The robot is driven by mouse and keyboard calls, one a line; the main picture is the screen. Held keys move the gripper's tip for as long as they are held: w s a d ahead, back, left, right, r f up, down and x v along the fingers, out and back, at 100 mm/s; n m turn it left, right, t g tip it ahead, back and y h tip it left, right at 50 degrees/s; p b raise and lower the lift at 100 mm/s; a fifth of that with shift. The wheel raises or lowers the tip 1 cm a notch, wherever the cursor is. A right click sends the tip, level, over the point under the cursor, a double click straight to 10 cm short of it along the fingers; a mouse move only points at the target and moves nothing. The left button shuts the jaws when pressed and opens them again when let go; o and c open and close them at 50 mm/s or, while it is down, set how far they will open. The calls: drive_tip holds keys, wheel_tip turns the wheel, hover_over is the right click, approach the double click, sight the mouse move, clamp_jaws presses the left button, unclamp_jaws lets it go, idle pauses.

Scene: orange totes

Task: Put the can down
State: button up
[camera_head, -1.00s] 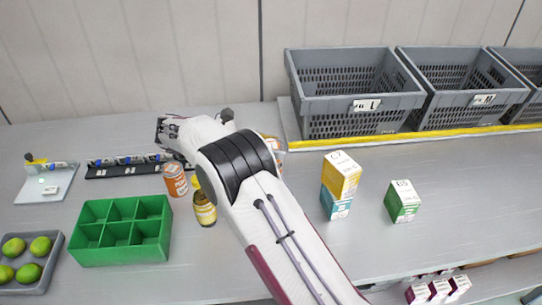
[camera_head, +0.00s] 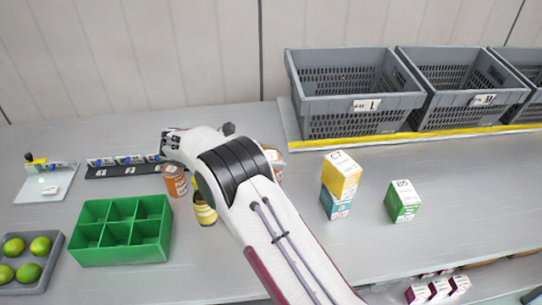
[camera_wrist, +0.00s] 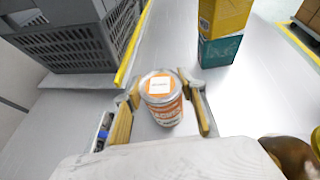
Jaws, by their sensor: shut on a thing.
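The can (camera_wrist: 163,108) is silver-topped with an orange and white label and a white square marked on its lid. In the wrist view it stands upright between the tan finger pads of my gripper (camera_wrist: 162,94), which is shut on it. In the head view my arm hides the gripper and most of the can; a small orange and white part (camera_head: 276,160) shows at the arm's right edge. The can is over the grey table, left of the stacked boxes. I cannot tell whether its base touches the table.
Stacked yellow (camera_head: 342,176) and teal (camera_head: 336,204) boxes and a green-and-white box (camera_head: 402,202) stand to the right. Grey totes (camera_head: 352,92) are behind a yellow edge strip. Another orange can (camera_head: 175,181), a yellow-labelled jar (camera_head: 205,211) and a green divided tray (camera_head: 121,231) are left.

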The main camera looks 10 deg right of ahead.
drive_tip(key=shift+f, duration=0.45)
drive_tip(key=o, duration=1.4)
drive_tip(key=shift+s+f, duration=0.1)
drive_tip(key=shift+f, duration=0.05)
drive_tip(key=shift+r, duration=0.5)
drive_tip(key=shift+a+r, duration=0.25)
drive_tip(key=shift+v, duration=5.75)
drive_tip(key=shift+r, duration=0.1)
